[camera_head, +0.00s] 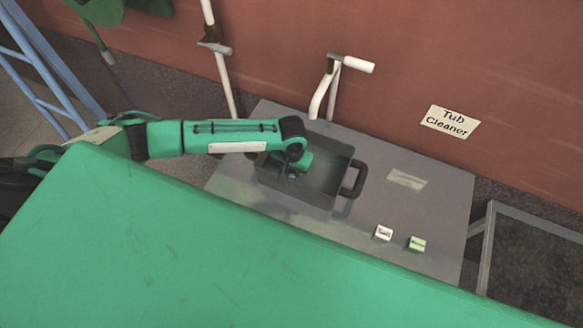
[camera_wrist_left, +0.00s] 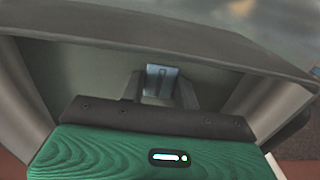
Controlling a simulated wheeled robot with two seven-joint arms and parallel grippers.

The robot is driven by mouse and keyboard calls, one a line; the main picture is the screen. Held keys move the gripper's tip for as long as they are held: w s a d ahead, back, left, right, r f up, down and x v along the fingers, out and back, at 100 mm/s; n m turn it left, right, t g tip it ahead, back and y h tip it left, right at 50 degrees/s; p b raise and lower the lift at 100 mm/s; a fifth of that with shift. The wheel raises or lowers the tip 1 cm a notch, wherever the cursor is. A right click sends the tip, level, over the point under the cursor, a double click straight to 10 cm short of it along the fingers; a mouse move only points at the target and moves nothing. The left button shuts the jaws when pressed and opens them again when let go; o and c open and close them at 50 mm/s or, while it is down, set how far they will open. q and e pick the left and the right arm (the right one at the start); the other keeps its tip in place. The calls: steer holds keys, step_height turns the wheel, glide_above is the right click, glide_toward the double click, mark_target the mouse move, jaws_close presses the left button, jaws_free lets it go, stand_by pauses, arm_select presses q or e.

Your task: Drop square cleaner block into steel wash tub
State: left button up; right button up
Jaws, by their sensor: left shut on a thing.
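The steel wash tub (camera_head: 330,170) is a dark grey open box with a black handle on its right side, standing on a grey table. My left gripper (camera_head: 291,176) reaches down inside the tub, near its left part. In the left wrist view, its two fingers (camera_wrist_left: 161,88) are shut on a small pale blue-grey block (camera_wrist_left: 161,80); the tub wall (camera_wrist_left: 170,38) is close around them. The block's lower side is hidden, so I cannot tell whether it touches the tub floor. My right gripper is not in view.
A white block (camera_head: 383,233) and a green block (camera_head: 416,244) lie on the grey table (camera_head: 440,205), right of the tub. A white pipe with a handle (camera_head: 350,64) rises behind the tub. A "Tub Cleaner" sign (camera_head: 450,122) is on the red wall.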

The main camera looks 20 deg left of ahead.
mark_target(291, 171)
arm_select(q)
steer(key=o, duration=1)
steer(key=shift+c, duration=0.2)
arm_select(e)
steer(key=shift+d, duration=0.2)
arm_select(q)
steer(key=shift+r, duration=0.45)
step_height(291, 171, up, 12)
steer(key=b, duration=0.1)
steer(key=shift+r, duration=0.15)
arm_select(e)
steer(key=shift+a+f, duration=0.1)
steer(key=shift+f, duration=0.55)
arm_select(q)
steer(key=shift+s, duration=0.1)
